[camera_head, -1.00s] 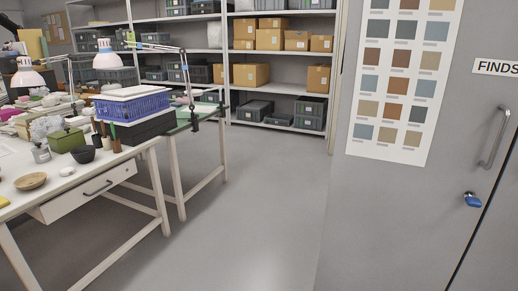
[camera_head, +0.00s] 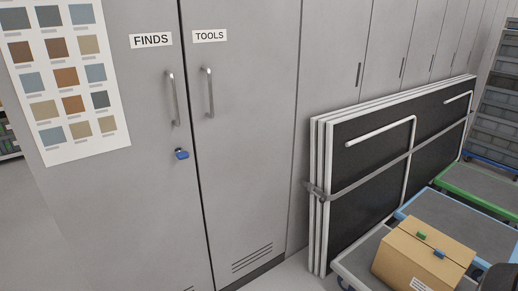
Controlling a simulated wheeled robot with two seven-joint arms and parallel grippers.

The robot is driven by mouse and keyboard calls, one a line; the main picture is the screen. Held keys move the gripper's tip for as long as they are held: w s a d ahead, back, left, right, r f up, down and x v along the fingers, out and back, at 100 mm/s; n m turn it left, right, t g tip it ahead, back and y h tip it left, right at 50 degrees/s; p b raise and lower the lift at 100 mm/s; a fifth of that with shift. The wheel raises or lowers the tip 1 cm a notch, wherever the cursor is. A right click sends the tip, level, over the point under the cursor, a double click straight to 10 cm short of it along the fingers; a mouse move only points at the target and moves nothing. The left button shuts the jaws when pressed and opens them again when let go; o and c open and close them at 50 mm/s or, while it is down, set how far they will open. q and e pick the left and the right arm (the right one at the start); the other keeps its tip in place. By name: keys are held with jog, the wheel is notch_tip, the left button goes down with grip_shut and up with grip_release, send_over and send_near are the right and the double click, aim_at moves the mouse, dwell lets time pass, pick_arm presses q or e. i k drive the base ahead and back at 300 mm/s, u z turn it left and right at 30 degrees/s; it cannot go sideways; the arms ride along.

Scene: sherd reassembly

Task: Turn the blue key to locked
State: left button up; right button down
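The blue key (camera_head: 182,154) sits in the lock of the grey cabinet door labelled FINDS (camera_head: 151,40). It is below that door's vertical handle (camera_head: 172,98), left of the seam between the two doors. The key looks roughly level, but it is too small to tell whether it stands at locked or unlocked. Neither of my grippers shows in the head view.
The TOOLS door (camera_head: 238,150) with its own handle adjoins on the right. Strapped folded tables (camera_head: 370,165) lean against the lockers. Trolleys, one bearing a cardboard box (camera_head: 424,258), stand at the lower right. Bare floor (camera_head: 28,230) shows at lower left.

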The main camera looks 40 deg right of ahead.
aim_at(182, 155)
jog(key=z, duration=0.7)
jog(key=i, duration=0.35)
jog(key=z, duration=0.1)
